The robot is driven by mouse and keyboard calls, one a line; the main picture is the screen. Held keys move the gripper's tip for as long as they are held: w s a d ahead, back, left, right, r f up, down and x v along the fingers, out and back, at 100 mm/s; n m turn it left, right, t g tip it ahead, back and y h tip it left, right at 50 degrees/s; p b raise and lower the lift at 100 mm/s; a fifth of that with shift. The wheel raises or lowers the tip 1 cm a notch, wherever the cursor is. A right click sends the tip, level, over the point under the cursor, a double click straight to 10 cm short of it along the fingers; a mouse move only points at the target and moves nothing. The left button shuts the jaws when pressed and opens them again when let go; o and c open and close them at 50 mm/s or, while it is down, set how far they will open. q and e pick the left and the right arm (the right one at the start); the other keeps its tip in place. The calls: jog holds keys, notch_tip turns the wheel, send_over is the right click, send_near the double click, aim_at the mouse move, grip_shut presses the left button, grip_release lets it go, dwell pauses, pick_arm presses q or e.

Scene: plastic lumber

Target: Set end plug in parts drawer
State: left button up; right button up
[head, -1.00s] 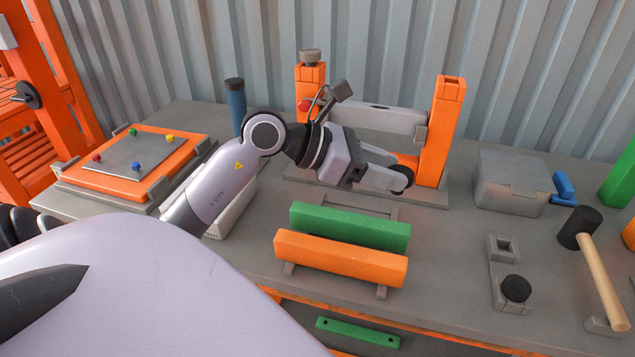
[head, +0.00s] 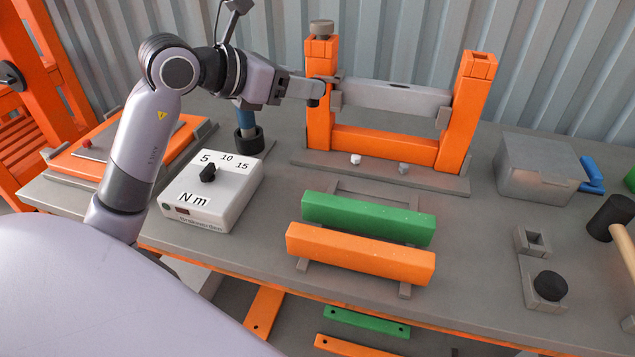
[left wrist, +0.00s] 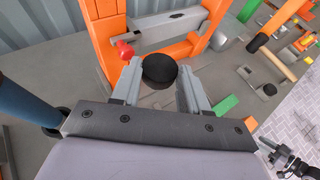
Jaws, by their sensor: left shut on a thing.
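My left gripper (head: 318,92) is shut on the end plug, a round black piece that shows between the fingers in the left wrist view (left wrist: 159,69). In the head view the gripper is raised in front of the orange frame's left post, and the plug is mostly hidden. I cannot identify a parts drawer for certain. A grey box (head: 540,168) with a blue handle stands at the right of the bench. A dark mechanism at the lower right of the left wrist view may be my right gripper (left wrist: 287,160); its jaws are unclear.
The orange frame (head: 465,120) holds a grey bar. Green (head: 368,217) and orange (head: 360,252) beams lie on supports in front. A white torque box (head: 210,192) is at left. A black round piece (head: 549,286) and a mallet (head: 610,216) are at right.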

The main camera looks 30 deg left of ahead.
pick_arm(q)
notch_tip(320, 180, down, 13)
jog(key=shift+r+b, duration=0.1)
jog(key=shift+b, duration=0.45)
jog(key=shift+f, duration=1.9)
jog(key=shift+f+b, duration=0.65)
jog(key=shift+b, duration=0.05)
jog(key=o, duration=1)
jog(key=shift+o, duration=0.2)
jog(key=shift+r, duration=0.15)
